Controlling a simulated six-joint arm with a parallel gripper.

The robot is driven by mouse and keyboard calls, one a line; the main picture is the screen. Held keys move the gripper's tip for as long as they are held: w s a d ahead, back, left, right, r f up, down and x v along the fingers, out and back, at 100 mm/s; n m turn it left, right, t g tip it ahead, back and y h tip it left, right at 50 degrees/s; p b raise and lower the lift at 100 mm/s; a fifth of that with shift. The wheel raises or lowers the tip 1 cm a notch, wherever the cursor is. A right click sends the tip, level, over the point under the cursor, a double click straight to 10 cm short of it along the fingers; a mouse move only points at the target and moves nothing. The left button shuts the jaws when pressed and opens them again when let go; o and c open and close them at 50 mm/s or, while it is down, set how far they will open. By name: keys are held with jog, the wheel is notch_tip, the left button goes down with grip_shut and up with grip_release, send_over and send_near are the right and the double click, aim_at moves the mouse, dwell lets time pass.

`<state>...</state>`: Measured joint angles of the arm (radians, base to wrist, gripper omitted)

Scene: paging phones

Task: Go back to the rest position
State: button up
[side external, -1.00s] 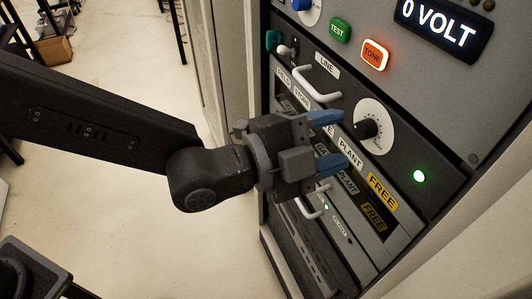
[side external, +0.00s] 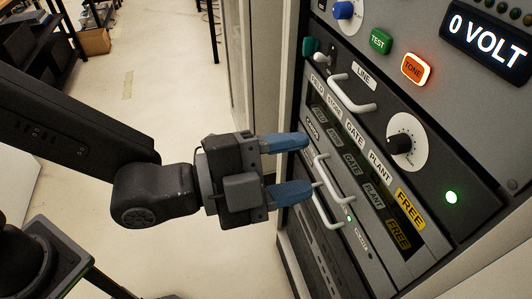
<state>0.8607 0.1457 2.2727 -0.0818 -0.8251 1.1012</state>
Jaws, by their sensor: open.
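My gripper (side external: 290,167) is in the middle of the side external view, left of the rack's front panel. Its two blue fingers point right toward the panel and are spread apart with nothing between them. The fingertips look close to the panel's handles, but I cannot tell the exact gap. The panel (side external: 440,210) carries a row of labels reading FIELD, STORE, GATE, PLANT and a yellow FREE label (side external: 410,201). A black knob on a white dial (side external: 405,143) sits above them.
Handles (side external: 350,95) stick out from the panel. A green TEST button (side external: 380,41), a lit orange TONE button (side external: 416,69), a 0 VOLT display (side external: 487,38) and a lit green lamp (side external: 451,197) are on the rack. The floor (side external: 130,70) behind my arm is open.

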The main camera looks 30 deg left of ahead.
jog(key=w+a+n+g+y, duration=0.25)
jog(key=a+n+y, duration=0.75)
jog(key=a, duration=1.1)
jog(key=s+a+f+n+g+y, duration=0.1)
jog(key=s+a+n+g, duration=0.3)
jog(key=s+a+n, duration=0.6)
jog(key=a+n+y, duration=0.1)
jog(key=a, duration=0.2)
jog(key=shift+s+f+y, duration=0.35)
jog(key=shift+f+y, duration=0.05)
